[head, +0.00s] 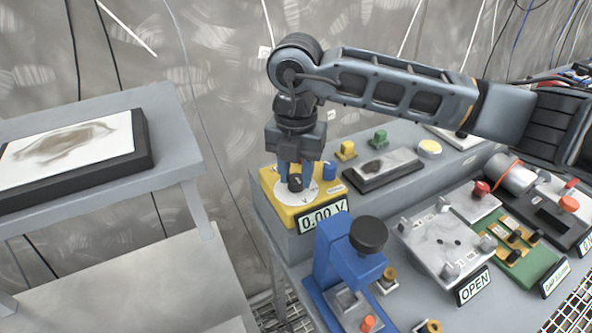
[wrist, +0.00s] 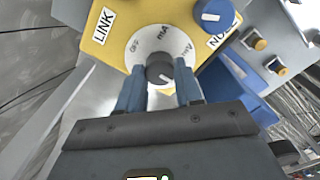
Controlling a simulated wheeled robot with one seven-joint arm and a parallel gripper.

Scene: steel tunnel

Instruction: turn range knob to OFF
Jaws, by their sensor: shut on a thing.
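The range knob (wrist: 159,71) is dark and round, at the middle of a white dial (wrist: 148,42) on a yellow meter box (wrist: 100,35). The dial is marked OFF, mA and V in the wrist view. In the head view the range knob (head: 295,183) is partly covered by my fingers. My gripper (wrist: 160,88) points down at the dial, and its two blue fingers are shut on the knob, one on each side. In the head view my gripper (head: 295,176) is over the yellow box. The box's display (head: 323,216) reads 0.00 V. I cannot tell exactly where the knob points.
A blue knob (head: 329,171) sits close beside the dial. A blue stand with a black knob (head: 368,234) is in front of the box. Dark sample plate (head: 384,170) and a grey plate (head: 449,241) lie right. A side table (head: 178,150) is left.

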